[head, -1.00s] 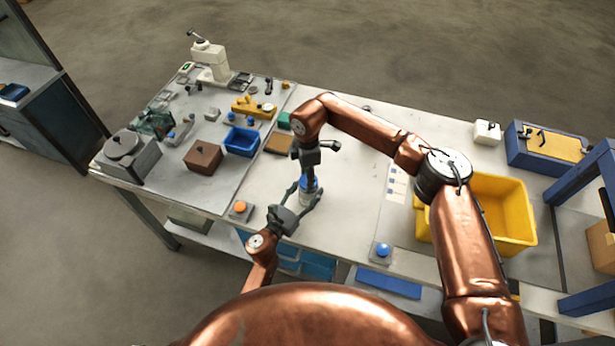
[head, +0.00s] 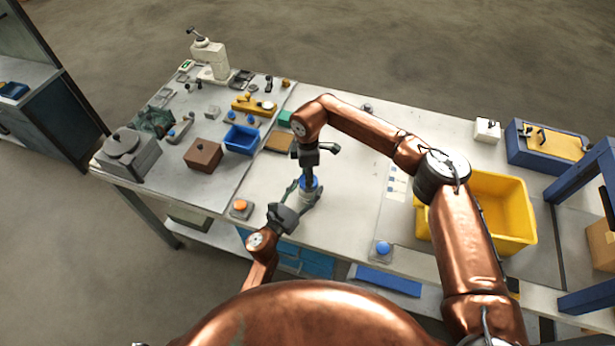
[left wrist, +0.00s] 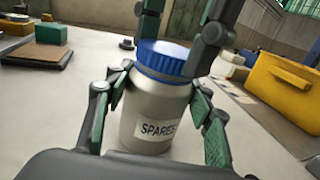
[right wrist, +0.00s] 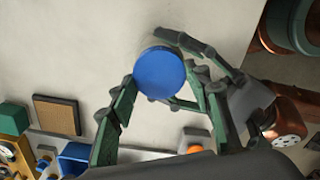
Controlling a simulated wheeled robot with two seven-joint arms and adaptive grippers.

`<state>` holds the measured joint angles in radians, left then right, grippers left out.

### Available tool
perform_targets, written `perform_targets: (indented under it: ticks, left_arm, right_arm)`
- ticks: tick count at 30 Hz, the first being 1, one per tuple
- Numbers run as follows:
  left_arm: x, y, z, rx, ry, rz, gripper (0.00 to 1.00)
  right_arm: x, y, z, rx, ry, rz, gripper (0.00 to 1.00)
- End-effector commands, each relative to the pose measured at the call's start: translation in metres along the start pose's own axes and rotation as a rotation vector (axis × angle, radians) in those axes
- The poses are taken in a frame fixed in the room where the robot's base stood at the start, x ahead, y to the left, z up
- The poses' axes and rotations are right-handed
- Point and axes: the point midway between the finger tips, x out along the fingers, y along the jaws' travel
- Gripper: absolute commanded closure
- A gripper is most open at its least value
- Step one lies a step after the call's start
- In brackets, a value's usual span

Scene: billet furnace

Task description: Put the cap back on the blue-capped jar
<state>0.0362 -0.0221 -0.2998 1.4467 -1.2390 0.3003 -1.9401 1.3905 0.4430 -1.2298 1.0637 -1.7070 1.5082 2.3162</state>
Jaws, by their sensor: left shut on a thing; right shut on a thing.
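The jar is a metallic cylinder with a white "SPARES" label, standing upright on the bench in the left wrist view (left wrist: 145,125). Its blue cap (left wrist: 165,58) sits at the jar's mouth and looks about level; whether it is fully seated I cannot tell. The cap also shows as a blue disc in the right wrist view (right wrist: 159,73). My left gripper (head: 306,197) is shut on the jar body, one finger on each side. My right gripper (head: 309,181) points down from above and is shut on the cap. In the head view the grippers hide much of the jar.
An orange button box (head: 240,207) stands left of the jar, near the front edge. A blue bin (head: 242,141), a brown block (head: 203,155) and a tan pad (head: 279,142) lie further left. A yellow bin (head: 487,205) stands right. The bench around the jar is clear.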

Motion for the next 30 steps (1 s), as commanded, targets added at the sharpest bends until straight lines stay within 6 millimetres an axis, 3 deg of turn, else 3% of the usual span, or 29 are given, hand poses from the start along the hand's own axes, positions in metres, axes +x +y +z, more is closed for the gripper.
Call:
perform_targets:
  ticks: [9, 15, 21, 30]
  left_arm:
    - [0.0001, 0.0, 0.0005, 0.0, -0.001, 0.0, 1.0]
    - [0.0003, -0.0007, 0.0004, 0.0, -0.001, -0.001, 1.0]
    - [0.0006, -0.0014, 0.0004, 0.0, -0.001, -0.002, 1.0]
    - [0.0007, -0.0016, 0.0004, 0.0, -0.001, -0.003, 1.0]
  right_arm:
    - [0.0004, 0.0005, -0.0023, 0.435, 0.002, -0.002, 0.66]
    - [0.0004, -0.0005, -0.0076, 0.622, 0.008, -0.003, 0.66]
    - [-0.0002, 0.001, -0.0037, 0.735, 0.007, -0.004, 0.66]
    - [-0.0006, 0.0017, -0.0015, 0.75, 0.003, -0.002, 0.66]
